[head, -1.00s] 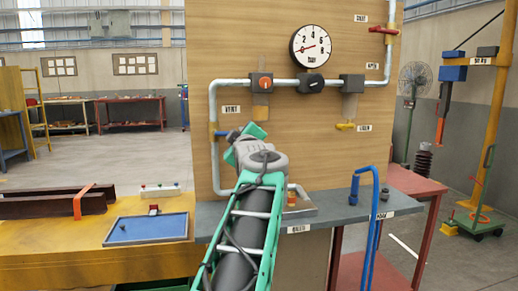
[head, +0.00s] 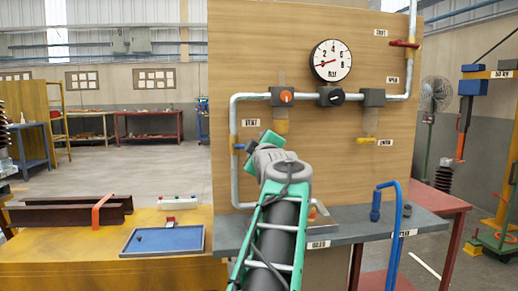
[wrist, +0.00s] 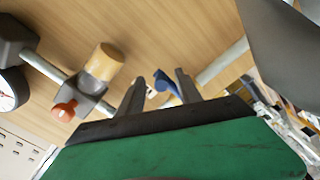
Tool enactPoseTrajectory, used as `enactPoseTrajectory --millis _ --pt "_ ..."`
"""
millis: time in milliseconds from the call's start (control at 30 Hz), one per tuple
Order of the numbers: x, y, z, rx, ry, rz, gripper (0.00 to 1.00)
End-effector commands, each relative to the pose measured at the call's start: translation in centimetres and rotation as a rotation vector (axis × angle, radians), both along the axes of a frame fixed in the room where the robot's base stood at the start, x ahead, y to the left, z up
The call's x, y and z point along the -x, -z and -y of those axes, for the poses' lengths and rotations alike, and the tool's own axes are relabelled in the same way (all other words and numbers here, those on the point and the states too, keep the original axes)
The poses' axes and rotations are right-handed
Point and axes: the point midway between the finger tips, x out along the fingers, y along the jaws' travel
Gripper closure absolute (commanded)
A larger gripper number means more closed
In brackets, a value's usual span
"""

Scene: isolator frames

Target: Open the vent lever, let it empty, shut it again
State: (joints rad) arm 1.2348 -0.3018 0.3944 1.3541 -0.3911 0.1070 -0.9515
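The blue vent lever (head: 239,146) sits on the left upright pipe, just below the VENT label (head: 251,122). Its blue handle (wrist: 163,80) shows between the two fingers in the wrist view. My gripper (wrist: 159,88) is open, its fingers apart on either side of the lever as seen there; I cannot tell whether they touch it. In the head view my gripper (head: 251,145) is beside the lever, to its right. The round gauge (head: 330,60) has its red needle at the low left of the dial. The lever's exact angle is hard to tell.
The wooden panel (head: 400,170) carries pipes, an orange knob (head: 286,97), a black regulator (head: 331,97), a red lever (head: 405,44) and a yellow lever (head: 362,140). A blue hose (head: 395,215) stands at the front right. A blue tray (head: 163,252) lies on the yellow bench.

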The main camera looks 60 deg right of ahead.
Motion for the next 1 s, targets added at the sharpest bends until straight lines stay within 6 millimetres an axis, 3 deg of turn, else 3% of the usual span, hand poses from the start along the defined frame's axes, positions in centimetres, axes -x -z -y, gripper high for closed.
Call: enactPoseTrajectory --millis 267,700,1000 --pt "0.6 -0.1 -0.2 0.002 0.005 0.0 0.62" --pt "5.1 0.0 -5.7 0.001 0.001 0.0 0.62" --pt "5.1 0.1 -5.9 0.0 -0.003 0.0 0.62"
